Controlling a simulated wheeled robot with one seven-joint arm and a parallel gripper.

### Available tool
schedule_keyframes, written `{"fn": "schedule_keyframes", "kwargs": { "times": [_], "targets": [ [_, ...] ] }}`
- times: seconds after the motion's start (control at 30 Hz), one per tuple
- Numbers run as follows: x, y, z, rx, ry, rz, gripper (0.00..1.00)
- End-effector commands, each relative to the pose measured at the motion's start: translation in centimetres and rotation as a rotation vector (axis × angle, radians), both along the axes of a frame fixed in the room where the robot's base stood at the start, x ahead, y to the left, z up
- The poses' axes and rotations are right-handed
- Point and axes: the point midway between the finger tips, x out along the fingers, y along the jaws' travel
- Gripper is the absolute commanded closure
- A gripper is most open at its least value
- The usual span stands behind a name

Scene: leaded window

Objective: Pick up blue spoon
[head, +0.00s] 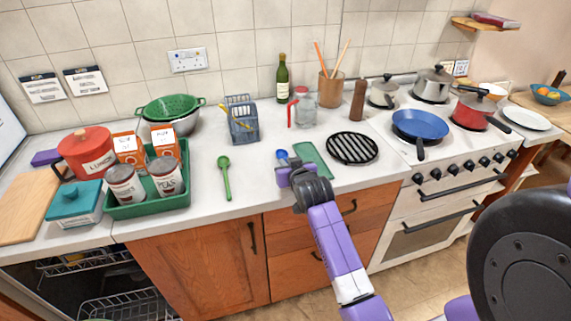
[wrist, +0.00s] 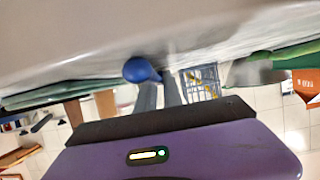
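The blue spoon (head: 282,155) is near the counter's front edge in the head view, just left of a green board. Only its rounded bowl shows; its handle is hidden by my gripper (head: 290,168). In the wrist view the blue bowl (wrist: 141,70) is close to the tip of the left finger. My gripper (wrist: 158,80) is low at the counter, with its two grey fingers near each other. I cannot tell whether the fingers touch or hold the spoon.
The green board (head: 315,160) and a black round rack (head: 352,148) are to the right. A green spoon (head: 225,178) lies to the left on clear counter. A blue-grey basket (head: 243,120), a jar (head: 304,108) and a bottle (head: 282,82) stand behind.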

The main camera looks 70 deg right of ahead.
Motion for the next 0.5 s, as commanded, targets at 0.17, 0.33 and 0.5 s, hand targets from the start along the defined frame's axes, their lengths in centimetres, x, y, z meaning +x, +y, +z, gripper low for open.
{"fn": "schedule_keyframes", "kwargs": {
  "times": [0.17, 0.33, 0.5],
  "targets": [
    [-0.01, 0.01, 0.00, 0.000, 0.000, 0.000, 1.00],
    [-0.01, 0.01, 0.07, 0.000, 0.000, 0.000, 1.00],
    [0.03, -0.01, 0.85, -0.001, -0.001, 0.000, 1.00]
  ]
}}
